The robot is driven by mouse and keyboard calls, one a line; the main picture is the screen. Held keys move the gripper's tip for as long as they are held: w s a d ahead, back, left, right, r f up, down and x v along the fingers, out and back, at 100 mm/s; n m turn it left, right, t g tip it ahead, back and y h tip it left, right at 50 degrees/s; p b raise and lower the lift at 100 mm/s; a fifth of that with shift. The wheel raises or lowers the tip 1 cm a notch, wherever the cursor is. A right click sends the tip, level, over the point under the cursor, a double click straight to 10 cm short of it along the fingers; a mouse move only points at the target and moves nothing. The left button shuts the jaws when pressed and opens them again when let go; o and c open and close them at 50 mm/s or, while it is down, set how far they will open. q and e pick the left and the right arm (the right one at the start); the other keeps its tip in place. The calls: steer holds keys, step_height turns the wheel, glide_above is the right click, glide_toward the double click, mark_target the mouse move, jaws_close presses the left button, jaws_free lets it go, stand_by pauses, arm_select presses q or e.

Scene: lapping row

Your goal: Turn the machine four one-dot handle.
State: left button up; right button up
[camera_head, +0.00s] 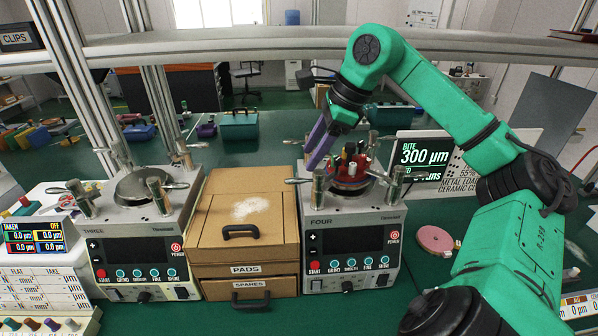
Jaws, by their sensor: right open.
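Machine four (350,222) is a grey box marked FOUR with a dark front panel, standing on the green bench. Metal posts with lever handles stand at its top corners. One front-left handle (300,181) points left, and a front-right handle (415,178) points right. Any dots on the handles are too small to read. My right gripper (316,158) reaches in from the right, its purple fingers pointing down above the rear left of machine four. It is open and appears to hold nothing; whether it touches a handle cannot be told. My left gripper is out of view.
Red and dark parts (350,168) sit on machine four's top. Machine three (140,235) stands left, with a cardboard drawer box (245,225) between. A display (422,158) is behind right. A pink disc (435,240) lies right. A metal rail (240,45) crosses above.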

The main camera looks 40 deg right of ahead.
mark_target(296, 179)
steer(key=x, duration=0.5)
steer(key=p+x, duration=0.1)
steer(key=x, duration=0.1)
steer(key=shift+w+d+f, duration=0.15)
steer(key=shift+w+d, duration=0.2)
steer(key=shift+w, duration=0.15)
steer(key=shift+a+f, duration=0.15)
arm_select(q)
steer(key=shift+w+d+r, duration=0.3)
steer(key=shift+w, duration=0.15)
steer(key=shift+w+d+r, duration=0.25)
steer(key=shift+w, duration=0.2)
arm_select(e)
steer(key=shift+s, duration=0.15)
jaws_close()
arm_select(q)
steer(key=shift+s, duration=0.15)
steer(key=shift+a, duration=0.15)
